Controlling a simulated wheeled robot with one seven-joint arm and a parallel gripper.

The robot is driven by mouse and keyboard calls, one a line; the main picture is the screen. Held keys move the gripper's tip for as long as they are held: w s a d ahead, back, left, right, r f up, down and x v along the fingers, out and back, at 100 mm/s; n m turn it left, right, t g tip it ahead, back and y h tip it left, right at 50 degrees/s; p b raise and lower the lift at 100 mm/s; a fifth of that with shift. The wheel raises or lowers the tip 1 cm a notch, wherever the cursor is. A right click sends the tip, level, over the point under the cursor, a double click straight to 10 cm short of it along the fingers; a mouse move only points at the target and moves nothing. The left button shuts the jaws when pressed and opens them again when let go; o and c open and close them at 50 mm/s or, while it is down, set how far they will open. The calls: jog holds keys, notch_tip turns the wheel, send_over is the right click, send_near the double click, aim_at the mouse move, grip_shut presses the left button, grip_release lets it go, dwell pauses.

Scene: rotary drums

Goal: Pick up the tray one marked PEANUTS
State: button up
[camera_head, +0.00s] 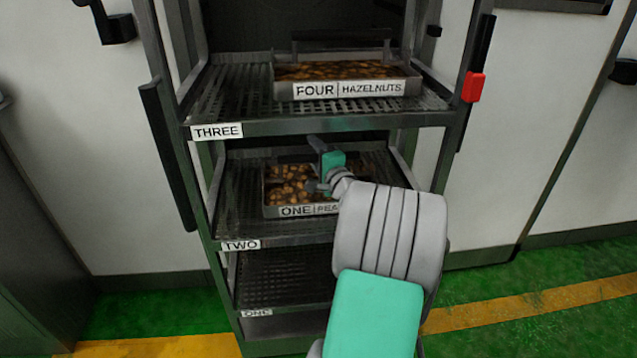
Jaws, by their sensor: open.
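The tray marked ONE, with a partly covered label that begins "PEA" (272,212), sits on the rack shelf marked TWO (234,215). It holds brown nuts, and my arm hides the right part of its label. My gripper (318,166) is over the tray, near its back side, with the jaws open. I cannot tell whether the jaws touch the tray or surround its back handle. The tray's right side is partly behind my arm.
A tray marked FOUR HAZELNUTS (348,89) sits on the shelf marked THREE (222,95), above my gripper. The lower shelf marked ONE (280,285) looks empty where visible. Rack posts (180,150) stand on both sides.

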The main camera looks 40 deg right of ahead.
grip_shut()
dwell(0.3)
dwell(0.9)
jog(key=shift+r, duration=0.25)
